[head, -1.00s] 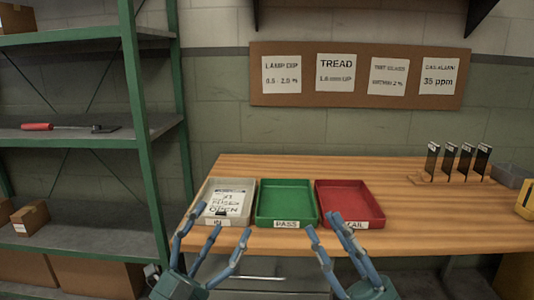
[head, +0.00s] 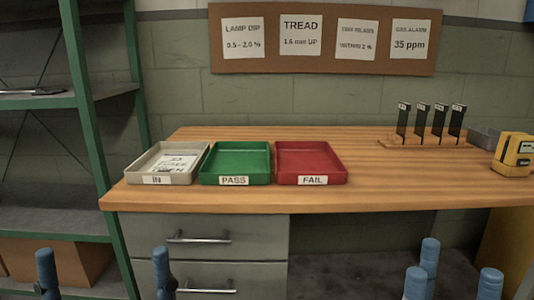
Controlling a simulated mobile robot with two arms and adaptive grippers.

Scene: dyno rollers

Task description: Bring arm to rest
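My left gripper (head: 105,265) shows only as blue fingertips at the bottom left, in front of the shelf and drawers. Its fingers stand well apart with nothing between them. My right gripper (head: 456,272) shows as blue fingertips at the bottom right, below the bench top. Its fingers are spread and empty. The palms and most of both arms are out of frame. Neither gripper touches anything that I can see.
A wooden bench (head: 400,195) holds a grey IN tray (head: 137,175) with a paper in it, a green PASS tray (head: 235,163) and a red FAIL tray (head: 310,163). A yellow device (head: 513,155) sits at right. Drawers (head: 200,225) stand below. A green shelf (head: 85,130) stands left.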

